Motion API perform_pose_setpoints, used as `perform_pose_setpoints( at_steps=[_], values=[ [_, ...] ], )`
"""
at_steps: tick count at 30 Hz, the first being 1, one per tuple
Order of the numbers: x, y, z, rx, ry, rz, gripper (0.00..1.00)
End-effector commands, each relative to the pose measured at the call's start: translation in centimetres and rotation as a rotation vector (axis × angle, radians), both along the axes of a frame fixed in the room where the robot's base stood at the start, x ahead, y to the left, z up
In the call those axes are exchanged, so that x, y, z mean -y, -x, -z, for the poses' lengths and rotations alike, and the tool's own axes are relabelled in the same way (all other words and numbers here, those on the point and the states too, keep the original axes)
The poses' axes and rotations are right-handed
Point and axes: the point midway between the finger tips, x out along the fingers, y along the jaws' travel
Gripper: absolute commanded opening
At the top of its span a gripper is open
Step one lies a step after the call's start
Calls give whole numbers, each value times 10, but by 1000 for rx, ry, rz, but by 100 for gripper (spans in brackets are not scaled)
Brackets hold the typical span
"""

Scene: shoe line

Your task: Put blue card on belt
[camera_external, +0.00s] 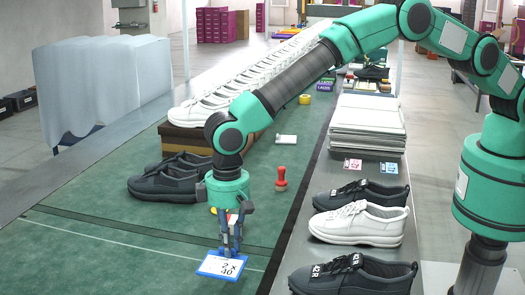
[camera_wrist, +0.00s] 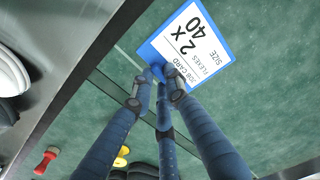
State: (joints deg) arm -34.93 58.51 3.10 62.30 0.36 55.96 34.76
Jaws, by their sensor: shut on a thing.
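The blue card (camera_external: 205,268) has a blue border and a white face reading "2 x 40". My gripper (camera_external: 231,252) points down and is shut on the card's edge. In the wrist view, the fingers (camera_wrist: 163,80) meet at the lower left edge of the blue card (camera_wrist: 220,40), and its printed face is visible. The card is over the near part of the green belt (camera_external: 110,255). I cannot tell whether it touches the belt or hangs slightly above it.
Dark shoes (camera_external: 165,185) and a red stamp-like object (camera_external: 281,180) stand farther along the belt. At right, a grey side table (camera_external: 320,180) holds black and white shoes (camera_external: 357,222), stacked white sheets (camera_external: 368,125) and small cards (camera_external: 389,168). The belt left of my gripper is clear.

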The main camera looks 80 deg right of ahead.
Motion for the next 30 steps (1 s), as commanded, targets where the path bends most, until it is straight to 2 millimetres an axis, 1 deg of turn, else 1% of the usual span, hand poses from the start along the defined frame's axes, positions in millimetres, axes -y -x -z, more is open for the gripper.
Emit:
perform_pose_setpoints(
  at_steps=[1, 3, 6, 19, 22, 27, 30],
  values=[
    [0, 0, 9, 0, 0, 0, 0],
    [0, 0, 18, 0, 0, 0, 0],
    [0, 0, 26, 1, -1, 0, 0],
    [0, 0, 31, 1, -1, 0, 0],
    [0, 0, 39, 0, 0, 0, 0],
    [0, 0, 58, 0, 0, 0, 0],
    [0, 0, 65, 0, 0, 0, 0]
  ],
)
